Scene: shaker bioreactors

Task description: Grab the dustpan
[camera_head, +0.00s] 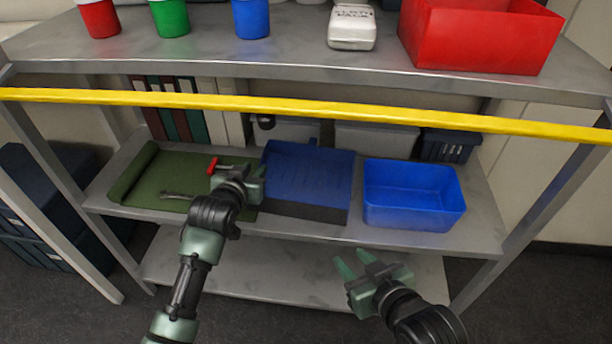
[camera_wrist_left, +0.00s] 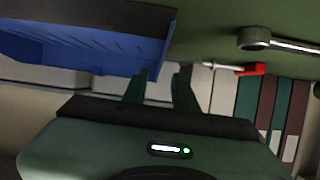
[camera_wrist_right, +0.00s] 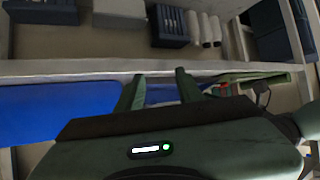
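The blue dustpan (camera_head: 308,172) lies on the middle shelf, between a green mat and a blue bin, with a dark strip along its front. It also shows at the upper left of the left wrist view (camera_wrist_left: 85,45). My left gripper (camera_head: 250,172) is at the dustpan's left side, above the mat's right part. Its fingers are apart with nothing between them in the left wrist view (camera_wrist_left: 161,80). I cannot tell whether it touches the dustpan. My right gripper (camera_head: 359,262) is open and empty, in front of and below the middle shelf's front edge.
The green mat (camera_head: 148,182) holds a wrench (camera_head: 180,196) and a red-handled tool (camera_head: 213,165). The blue bin (camera_head: 414,195) stands right of the dustpan. A yellow bar (camera_head: 300,104) crosses above the middle shelf. The upper shelf carries cups and a red bin (camera_head: 478,38).

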